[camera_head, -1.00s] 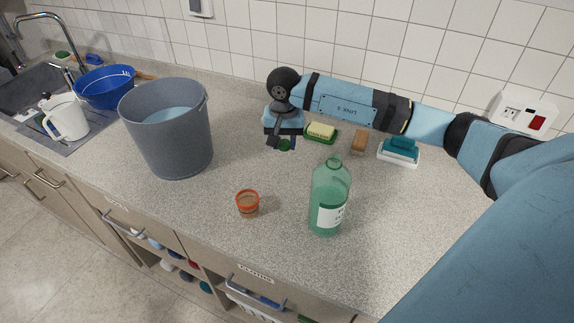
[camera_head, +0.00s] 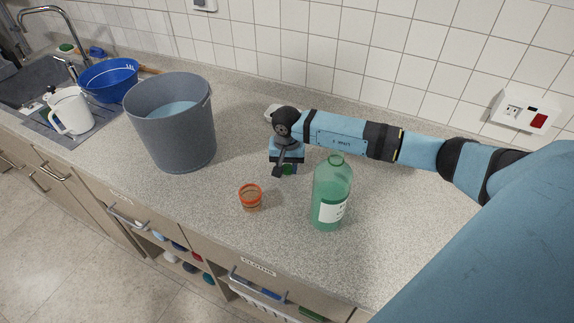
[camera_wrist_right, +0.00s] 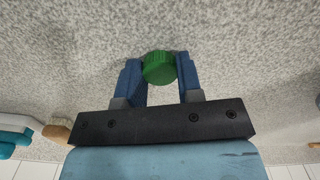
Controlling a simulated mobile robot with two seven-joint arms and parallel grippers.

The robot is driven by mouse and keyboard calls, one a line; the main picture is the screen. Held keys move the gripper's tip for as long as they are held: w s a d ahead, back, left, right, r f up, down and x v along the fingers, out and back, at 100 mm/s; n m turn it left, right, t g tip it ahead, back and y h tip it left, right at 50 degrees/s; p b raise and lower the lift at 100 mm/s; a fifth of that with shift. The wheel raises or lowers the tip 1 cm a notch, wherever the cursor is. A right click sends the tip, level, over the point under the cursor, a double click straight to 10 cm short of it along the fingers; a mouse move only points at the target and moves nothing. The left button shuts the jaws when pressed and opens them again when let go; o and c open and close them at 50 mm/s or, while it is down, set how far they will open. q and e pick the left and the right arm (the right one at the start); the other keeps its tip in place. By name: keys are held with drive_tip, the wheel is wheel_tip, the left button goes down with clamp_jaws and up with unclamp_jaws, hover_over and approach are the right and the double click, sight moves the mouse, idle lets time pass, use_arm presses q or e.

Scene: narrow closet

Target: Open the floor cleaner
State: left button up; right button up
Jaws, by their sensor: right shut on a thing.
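The floor cleaner is a green see-through bottle (camera_head: 333,190) with a white label, upright on the counter. Its neck is open at the top, with no cap on it. My right gripper (camera_head: 286,170) is to the left of the bottle, low over the counter. It is shut on a green ribbed cap (camera_wrist_right: 159,68), which sits between the two blue fingers in the right wrist view; the cap also shows in the head view (camera_head: 288,169). I cannot tell whether the cap touches the counter. My left gripper is not in view.
A small orange-rimmed cup (camera_head: 250,197) stands just in front of my right gripper. A grey bucket (camera_head: 172,140) with water stands to the left. The counter right of the bottle is clear.

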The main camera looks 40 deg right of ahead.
drive_tip(key=shift+f, duration=0.15)
drive_tip(key=o, duration=1)
